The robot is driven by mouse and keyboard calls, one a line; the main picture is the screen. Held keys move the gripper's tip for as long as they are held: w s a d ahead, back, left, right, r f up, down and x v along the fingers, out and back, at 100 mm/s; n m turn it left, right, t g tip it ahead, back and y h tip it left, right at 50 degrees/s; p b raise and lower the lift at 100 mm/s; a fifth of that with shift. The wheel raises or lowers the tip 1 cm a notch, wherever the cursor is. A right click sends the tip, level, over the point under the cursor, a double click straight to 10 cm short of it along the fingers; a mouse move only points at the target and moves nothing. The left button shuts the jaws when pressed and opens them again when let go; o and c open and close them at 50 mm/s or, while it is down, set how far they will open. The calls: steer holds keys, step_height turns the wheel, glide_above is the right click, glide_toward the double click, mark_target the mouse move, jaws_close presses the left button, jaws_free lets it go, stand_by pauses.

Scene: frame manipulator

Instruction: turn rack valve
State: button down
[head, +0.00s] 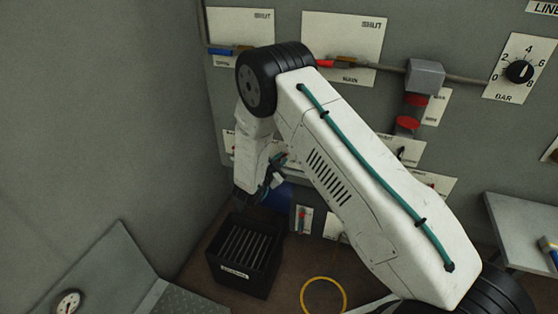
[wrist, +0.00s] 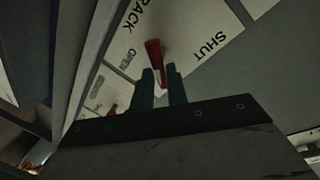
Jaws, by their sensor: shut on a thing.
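The rack valve's red handle (wrist: 153,50) shows in the wrist view in front of a white label plate (wrist: 205,25) marked RACK, OPEN and SHUT. The two teal fingers of my gripper (wrist: 162,78) are shut on the handle's lower part, one on each side. The handle's wider red end sticks out beyond the fingertips, between the words OPEN and SHUT. In the head view my gripper (head: 272,176) is low by the panel at the left, below my arm's elbow. The rack valve itself cannot be made out there.
The panel also carries a blue-handled valve (head: 220,52), a red-handled MAIN valve (head: 326,63) and a BAR dial (head: 519,72). A black crate (head: 243,280) stands on the floor below my gripper. A yellow hose loop (head: 304,296) lies nearby. A grey wall (head: 90,120) is close at left.

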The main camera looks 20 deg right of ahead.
steer(key=shift+s+d+f+m+t+y, duration=0.15)
steer(key=shift+m+y, duration=0.3)
steer(key=shift+m, duration=0.95)
steer(key=shift+d+f+m+t+y, duration=0.15)
steer(key=shift+m+y, duration=0.25)
steer(key=shift+m, duration=1)
steer(key=shift+s+d+f+m+t+y, duration=0.15)
steer(key=shift+m+y, duration=0.3)
steer(key=shift+m, duration=0.95)
steer(key=shift+a, duration=0.1)
steer(key=c, duration=1.4)
jaws_free()
steer(key=v, duration=0.7)
steer(key=shift+s+a, duration=0.25)
steer(key=shift+s, duration=0.05)
